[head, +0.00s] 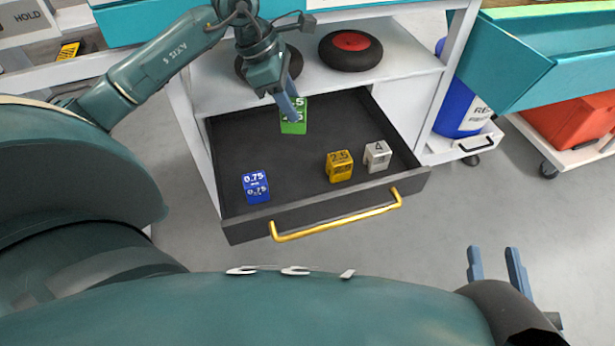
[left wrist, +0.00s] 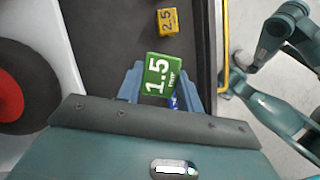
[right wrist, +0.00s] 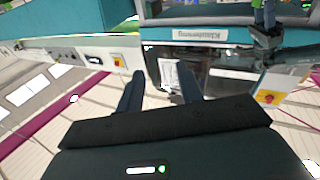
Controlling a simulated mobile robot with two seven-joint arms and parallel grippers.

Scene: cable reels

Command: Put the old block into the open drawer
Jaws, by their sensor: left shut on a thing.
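The open drawer (head: 325,207) is dark grey with a yellow handle, pulled out of the white cabinet. My left gripper (head: 289,108) points down over its back part, shut on a green block (head: 294,127) marked 1.5. The green block also shows between the fingers in the left wrist view (left wrist: 160,76). I cannot tell whether it touches the drawer floor. A blue block (head: 256,187) marked 0.75, a yellow block (head: 339,167) marked 2.5 and a white block (head: 377,156) marked 4 stand in the drawer. No block is visibly labelled old. My right gripper (head: 494,265) is open and empty, away from the drawer.
A black reel with a red centre (head: 351,50) lies on the shelf above the drawer; another dark reel is partly hidden behind my left arm. A blue container (head: 461,108) and a red bin (head: 575,125) stand to the right. The drawer's middle floor is free.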

